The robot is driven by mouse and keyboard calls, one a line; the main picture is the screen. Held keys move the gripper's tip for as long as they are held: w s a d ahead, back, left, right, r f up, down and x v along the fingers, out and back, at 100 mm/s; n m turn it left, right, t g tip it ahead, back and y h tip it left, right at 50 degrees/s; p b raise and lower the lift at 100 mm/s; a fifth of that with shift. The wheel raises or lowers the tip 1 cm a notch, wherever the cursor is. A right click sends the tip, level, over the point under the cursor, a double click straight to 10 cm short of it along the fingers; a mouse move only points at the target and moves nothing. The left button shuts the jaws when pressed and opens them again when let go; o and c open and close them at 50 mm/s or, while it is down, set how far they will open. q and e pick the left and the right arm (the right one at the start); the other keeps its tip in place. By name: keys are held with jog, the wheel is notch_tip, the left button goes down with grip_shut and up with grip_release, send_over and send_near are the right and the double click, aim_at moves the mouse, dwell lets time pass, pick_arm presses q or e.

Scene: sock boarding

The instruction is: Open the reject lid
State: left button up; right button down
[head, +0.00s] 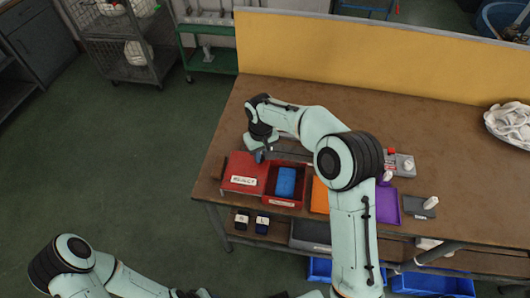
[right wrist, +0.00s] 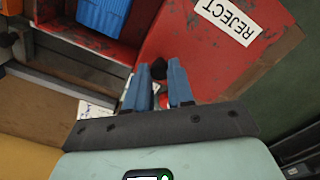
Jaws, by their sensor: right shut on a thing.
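The red reject lid (head: 243,174) is at the left end of the bin row, with a white REJECT label. It fills the upper right of the right wrist view (right wrist: 190,50). My right gripper (head: 259,156) is at the lid's far edge in the head view. In the right wrist view its blue fingers (right wrist: 160,86) close on a small dark knob (right wrist: 159,68) at the lid's edge.
An open red bin (head: 301,199) beside the lid holds a folded blue item (head: 286,182). Orange and purple trays (head: 387,207) stand further right, partly behind my right arm. A yellow panel (head: 380,55) lines the table's back. The table behind the bins is mostly clear.

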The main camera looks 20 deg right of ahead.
jog(key=shift+s+d, duration=0.1)
jog(key=shift+d, duration=0.1)
jog(key=c, duration=1)
grip_release()
pick_arm(q)
jog(key=shift+s+d, duration=0.1)
pick_arm(e)
jog(key=shift+a, duration=0.1)
jog(key=shift+r, duration=0.15)
pick_arm(q)
jog(key=shift+w+r+p, duration=0.85)
jog(key=shift+w+r, duration=0.1)
jog(key=shift+r, duration=0.2)
pick_arm(e)
notch_tip(320, 180, up, 13)
jog(key=shift+r, duration=0.1)
